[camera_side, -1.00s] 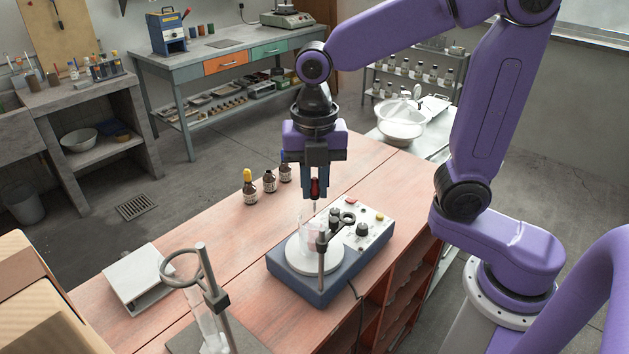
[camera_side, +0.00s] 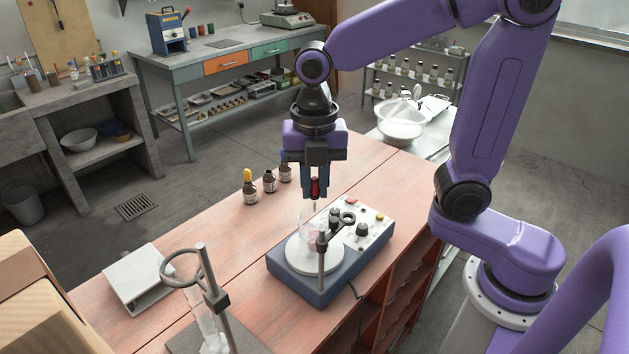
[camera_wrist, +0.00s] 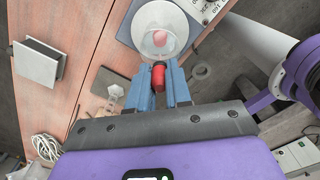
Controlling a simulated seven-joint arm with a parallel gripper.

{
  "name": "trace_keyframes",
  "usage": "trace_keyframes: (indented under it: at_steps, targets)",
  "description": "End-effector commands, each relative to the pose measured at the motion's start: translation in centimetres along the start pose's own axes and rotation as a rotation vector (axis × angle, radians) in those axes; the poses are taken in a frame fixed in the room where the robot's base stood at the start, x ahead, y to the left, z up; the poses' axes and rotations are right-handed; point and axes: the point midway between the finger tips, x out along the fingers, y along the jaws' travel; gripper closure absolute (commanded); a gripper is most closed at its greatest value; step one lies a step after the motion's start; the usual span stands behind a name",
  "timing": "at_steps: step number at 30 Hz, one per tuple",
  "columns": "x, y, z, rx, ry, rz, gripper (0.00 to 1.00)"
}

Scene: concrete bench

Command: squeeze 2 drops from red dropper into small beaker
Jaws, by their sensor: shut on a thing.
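My gripper (camera_side: 316,186) points down above the stirrer and is shut on the red bulb of the dropper (camera_side: 315,189). The dropper hangs upright, its thin tip pointing down towards the clear small beaker (camera_side: 308,236). The beaker stands on the white round plate of the blue-grey stirrer. In the wrist view the red bulb (camera_wrist: 158,77) sits between the two blue fingers, with the beaker (camera_wrist: 148,20) just beyond. Something pinkish shows inside the beaker. I cannot tell whether the tip is inside the rim, and no falling drop is visible.
The stirrer (camera_side: 285,275) has knobs and a small stand with a clamp rod (camera_side: 321,262) beside the beaker. Several brown bottles (camera_side: 250,190) stand to the left. A ring stand (camera_side: 215,300) and a white flat device (camera_side: 140,278) are at the front left. Bare bench lies between.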

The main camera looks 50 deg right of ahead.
Motion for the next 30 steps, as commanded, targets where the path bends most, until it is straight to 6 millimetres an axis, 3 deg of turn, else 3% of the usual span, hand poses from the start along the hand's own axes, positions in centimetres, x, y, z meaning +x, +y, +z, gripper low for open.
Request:
trace_keyframes:
  at_steps: [18,30]
  targets:
    - [-2.8,0.0,0.0,0.0,0.0,0.002,0.89]
    - [-3.0,0.0,0.0,0.0,0.0,0.0,0.89]
